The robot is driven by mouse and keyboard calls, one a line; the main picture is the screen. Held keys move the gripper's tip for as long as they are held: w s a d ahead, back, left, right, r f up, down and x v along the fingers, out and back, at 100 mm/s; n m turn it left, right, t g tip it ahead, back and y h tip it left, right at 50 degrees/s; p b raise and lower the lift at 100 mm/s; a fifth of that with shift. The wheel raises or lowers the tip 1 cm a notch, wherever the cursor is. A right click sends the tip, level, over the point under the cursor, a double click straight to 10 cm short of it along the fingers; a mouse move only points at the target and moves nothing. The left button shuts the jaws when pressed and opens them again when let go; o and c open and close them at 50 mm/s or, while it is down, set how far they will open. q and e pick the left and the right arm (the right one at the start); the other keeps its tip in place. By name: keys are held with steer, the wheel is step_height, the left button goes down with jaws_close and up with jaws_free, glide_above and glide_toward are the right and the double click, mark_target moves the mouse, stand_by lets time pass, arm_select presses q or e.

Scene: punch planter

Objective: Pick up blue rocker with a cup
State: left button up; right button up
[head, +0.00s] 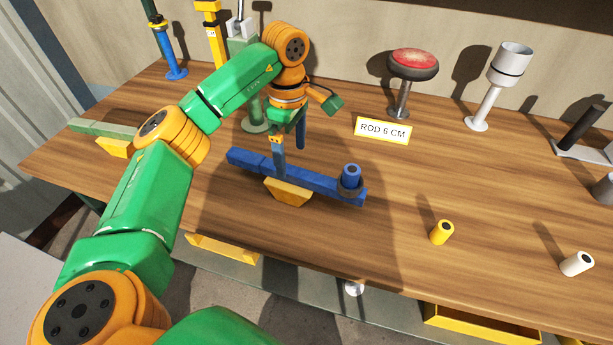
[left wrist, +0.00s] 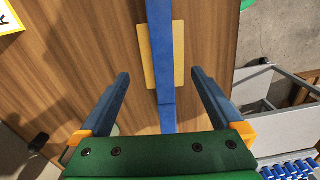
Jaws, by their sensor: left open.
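The blue rocker (head: 322,187) is a long blue bar on a yellow wedge base (head: 288,193), on the wooden bench. Its right end carries a dark ring-like cup with a short blue cylinder (head: 351,175) standing in it. My left gripper (head: 289,152) is open and empty, pointing down over the middle of the bar. In the left wrist view, the blue bar (left wrist: 166,50) runs lengthwise between the two open fingers (left wrist: 159,75), apart from both. The yellow base shows under the bar. The cup end is out of that view. My right gripper is not in view.
A yellow cylinder (head: 442,232) and a white cylinder (head: 577,263) stand to the right. A red-topped stand (head: 412,65), a grey cup post (head: 505,70) and a "ROD 6 CM" sign (head: 382,130) are behind. A green-grey bar (head: 95,129) lies left.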

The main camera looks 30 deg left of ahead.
mark_target(291, 181)
arm_select(q)
steer(key=shift+f+b, duration=0.3)
steer(key=shift+f, duration=0.35)
steer(key=shift+s+f, duration=0.1)
steer(key=shift+s, duration=0.05)
steer(key=shift+s+f, duration=0.1)
steer(key=shift+f, duration=0.25)
step_height(291, 181, down, 6)
steer(key=shift+s+a+r+p, duration=0.1)
steer(key=shift+a+r+p, duration=0.1)
steer(key=shift+p, duration=0.5)
steer(key=shift+d+f, duration=0.1)
steer(key=shift+f, duration=0.1)
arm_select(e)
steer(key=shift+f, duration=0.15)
arm_select(q)
steer(key=shift+f, duration=0.2)
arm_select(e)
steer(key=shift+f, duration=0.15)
arm_select(q)
jaws_close()
